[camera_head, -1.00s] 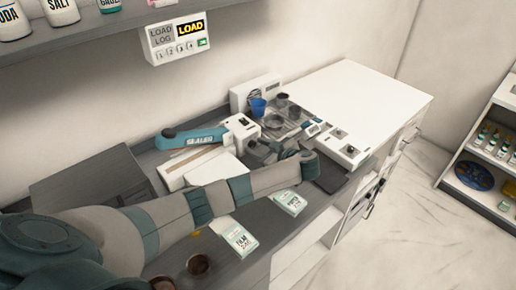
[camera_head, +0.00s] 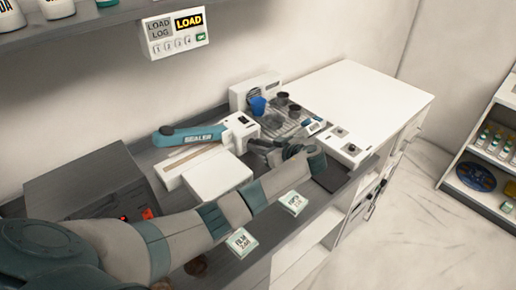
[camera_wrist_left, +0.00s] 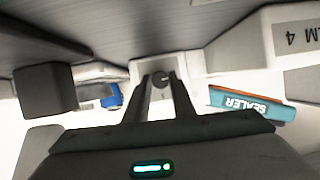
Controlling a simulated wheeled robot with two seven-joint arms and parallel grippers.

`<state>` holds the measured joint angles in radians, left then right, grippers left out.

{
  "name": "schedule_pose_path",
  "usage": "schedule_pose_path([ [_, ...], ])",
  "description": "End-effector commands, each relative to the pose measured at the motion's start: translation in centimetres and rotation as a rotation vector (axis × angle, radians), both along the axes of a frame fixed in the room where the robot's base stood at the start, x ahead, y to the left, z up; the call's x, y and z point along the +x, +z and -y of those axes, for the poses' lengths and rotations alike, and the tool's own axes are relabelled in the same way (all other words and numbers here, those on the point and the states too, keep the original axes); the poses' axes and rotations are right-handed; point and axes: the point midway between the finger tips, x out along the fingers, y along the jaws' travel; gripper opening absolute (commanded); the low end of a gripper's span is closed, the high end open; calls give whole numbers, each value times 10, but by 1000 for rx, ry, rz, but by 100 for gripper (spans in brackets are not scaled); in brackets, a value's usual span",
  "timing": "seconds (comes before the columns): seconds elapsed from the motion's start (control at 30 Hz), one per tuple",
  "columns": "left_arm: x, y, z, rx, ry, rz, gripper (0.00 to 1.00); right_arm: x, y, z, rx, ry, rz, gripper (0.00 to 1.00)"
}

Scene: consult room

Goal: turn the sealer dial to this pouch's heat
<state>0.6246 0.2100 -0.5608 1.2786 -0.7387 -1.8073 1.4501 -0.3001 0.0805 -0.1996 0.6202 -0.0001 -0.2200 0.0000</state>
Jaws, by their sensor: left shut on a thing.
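The sealer (camera_head: 190,137) has a teal arm marked SEALER over a white base, with a white end housing (camera_head: 238,131). My left gripper (camera_head: 262,147) reaches to that housing's right side. In the left wrist view its fingers (camera_wrist_left: 160,84) close around a small dark round dial (camera_wrist_left: 160,80) on a white face. The dial's pointer and marks are too small to read. The sealer's teal arm also shows there, upside down (camera_wrist_left: 245,104). A FILM packet (camera_head: 241,242) and a PAPER packet (camera_head: 293,203) lie at the counter's front. My right gripper is not in view.
Behind the gripper are a blue cup (camera_head: 258,106), dark cups and a white device (camera_head: 255,92). A dark box (camera_head: 85,182) with a red light is at left. The white counter (camera_head: 365,90) at right is clear.

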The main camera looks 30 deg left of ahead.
Motion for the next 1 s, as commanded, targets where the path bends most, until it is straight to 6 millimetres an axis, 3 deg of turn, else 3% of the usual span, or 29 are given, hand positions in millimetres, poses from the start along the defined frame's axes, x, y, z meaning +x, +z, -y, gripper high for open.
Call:
schedule_pose_path([
  [0.33,0,0,1,5,0,-20,0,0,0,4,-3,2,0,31],
  [0.37,0,0,1,5,0,-20,27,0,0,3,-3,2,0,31],
  [0.43,0,0,1,5,0,-20,41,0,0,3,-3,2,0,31],
  [0.8,0,0,2,5,0,-19,41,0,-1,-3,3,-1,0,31],
  [1.0,-3,3,14,4,-2,-19,41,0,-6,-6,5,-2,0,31],
])
